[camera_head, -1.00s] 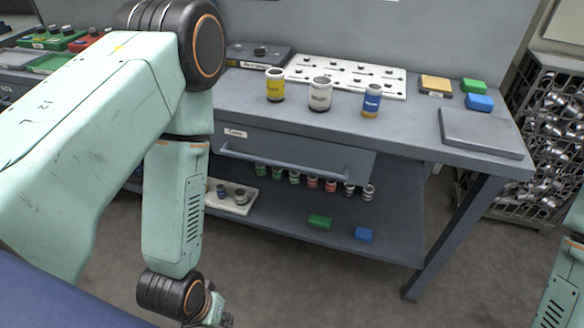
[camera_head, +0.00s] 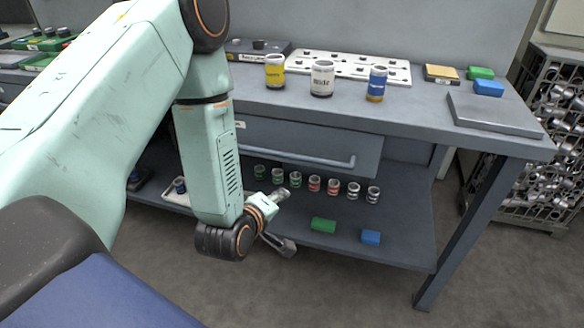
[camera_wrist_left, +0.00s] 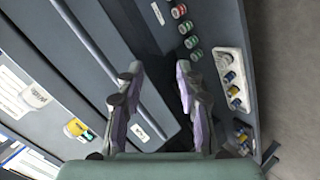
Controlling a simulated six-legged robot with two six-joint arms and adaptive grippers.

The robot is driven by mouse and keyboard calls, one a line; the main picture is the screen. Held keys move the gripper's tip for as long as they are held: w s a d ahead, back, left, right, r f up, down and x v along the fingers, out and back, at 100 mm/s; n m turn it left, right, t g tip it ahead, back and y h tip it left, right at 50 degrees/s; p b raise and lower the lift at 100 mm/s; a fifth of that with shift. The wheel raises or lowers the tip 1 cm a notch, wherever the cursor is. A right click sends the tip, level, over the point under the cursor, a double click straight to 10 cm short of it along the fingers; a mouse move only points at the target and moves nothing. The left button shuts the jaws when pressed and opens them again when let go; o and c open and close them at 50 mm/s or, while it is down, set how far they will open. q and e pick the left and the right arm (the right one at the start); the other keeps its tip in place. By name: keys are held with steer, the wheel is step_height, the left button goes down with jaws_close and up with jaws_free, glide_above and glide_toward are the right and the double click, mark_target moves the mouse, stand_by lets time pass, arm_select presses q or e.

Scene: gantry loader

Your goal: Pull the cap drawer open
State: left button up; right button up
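The grey drawer (camera_head: 280,132) sits under the bench top with its front looking flush, so it appears shut. Its long bar handle (camera_head: 325,160) runs across the front; my left arm hides its left part. The handle also shows as a diagonal bar in the left wrist view (camera_wrist_left: 85,40), with a small label (camera_wrist_left: 140,132) on the drawer front. My left gripper (camera_head: 286,220) is open and empty, in front of the lower shelf and below the handle's level. In the left wrist view its spread fingers (camera_wrist_left: 158,68) point past the handle, which is not between the fingertips. My right gripper is out of view.
Yellow (camera_head: 275,71), white (camera_head: 322,78) and blue (camera_head: 377,83) containers stand on the bench top. Several small jars (camera_head: 333,187) line the lower shelf, with a green block (camera_head: 323,225) and a blue block (camera_head: 370,237). A wire bin (camera_head: 560,120) stands right.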

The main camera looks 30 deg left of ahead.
mark_target(282, 156)
arm_select(q)
steer(key=w+a+r+n+t+b, duration=0.1)
steer(key=w+n, duration=0.1)
steer(key=w, duration=0.2)
steer(key=w+a+r+n+t+y+b, duration=0.1)
steer(key=w+a+n+b, duration=0.1)
steer(key=w, duration=0.2)
steer(key=w+a+r+n+t+y+b, duration=0.1)
steer(key=w+a, duration=0.1)
steer(key=w, duration=0.2)
steer(key=shift+w+a+r+n+t, duration=0.2)
steer(key=shift+w+n+t, duration=0.05)
steer(key=shift+n+t, duration=0.15)
steer(key=shift+c, duration=0.2)
jaws_close()
stand_by(0.3)
